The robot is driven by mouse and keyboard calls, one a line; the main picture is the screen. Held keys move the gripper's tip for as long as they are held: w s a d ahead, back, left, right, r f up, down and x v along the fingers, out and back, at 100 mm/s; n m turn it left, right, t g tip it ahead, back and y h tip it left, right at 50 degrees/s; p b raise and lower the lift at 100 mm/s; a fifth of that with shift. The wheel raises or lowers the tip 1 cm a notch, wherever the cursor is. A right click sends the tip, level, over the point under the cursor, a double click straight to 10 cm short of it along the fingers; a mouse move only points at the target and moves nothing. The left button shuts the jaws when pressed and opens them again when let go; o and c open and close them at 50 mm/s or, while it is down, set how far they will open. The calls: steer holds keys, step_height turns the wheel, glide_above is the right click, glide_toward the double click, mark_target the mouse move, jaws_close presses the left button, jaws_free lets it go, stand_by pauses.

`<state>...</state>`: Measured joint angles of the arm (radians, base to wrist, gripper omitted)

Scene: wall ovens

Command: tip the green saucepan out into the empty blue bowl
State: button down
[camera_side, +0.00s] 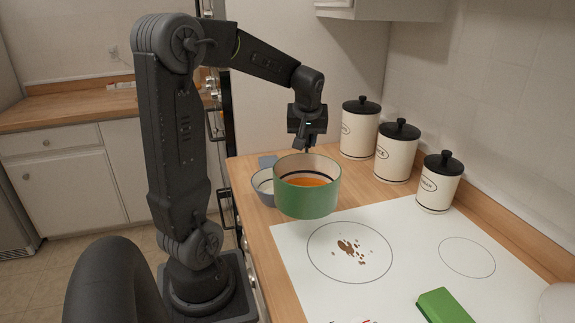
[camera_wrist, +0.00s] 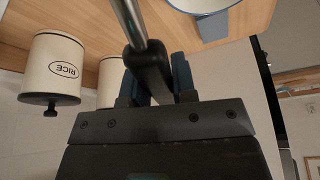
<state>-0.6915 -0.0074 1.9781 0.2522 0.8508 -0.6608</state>
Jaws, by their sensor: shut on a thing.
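The green saucepan (camera_side: 308,202) is in the middle of the side view, with orange contents inside. It looks roughly upright and raised above the surface. My gripper (camera_side: 307,148) is behind and above it. In the wrist view my gripper (camera_wrist: 155,88) is shut on the saucepan's dark handle (camera_wrist: 147,62). A pale blue-grey bowl (camera_side: 262,188) stands on the wooden counter just behind and left of the saucepan, which hides its right part. Its inside is mostly hidden. In the wrist view a pale blue-rimmed edge, probably the bowl (camera_wrist: 205,8), shows at the top.
Three cream canisters with black lids stand along the wall, the nearest (camera_side: 437,188) at right. The white hob (camera_side: 420,255) has brown spots (camera_side: 350,248) inside one ring. A green block (camera_side: 443,306) lies at its front. A blue-grey tab (camera_side: 267,161) shows behind the bowl.

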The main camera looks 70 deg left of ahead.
steer(key=w+d+f+m+t+h, duration=0.1)
steer(key=w+d+f+m, duration=0.1)
steer(key=w, duration=0.5)
steer(key=w+d+f+m+t+h, duration=0.1)
steer(key=w+d+f+m, duration=0.1)
steer(key=w+m, duration=0.4)
steer(key=shift+w+d+f, duration=0.15)
steer(key=shift+w+f, duration=0.75)
steer(key=shift+w, duration=0.35)
steer(key=shift+s, duration=0.1)
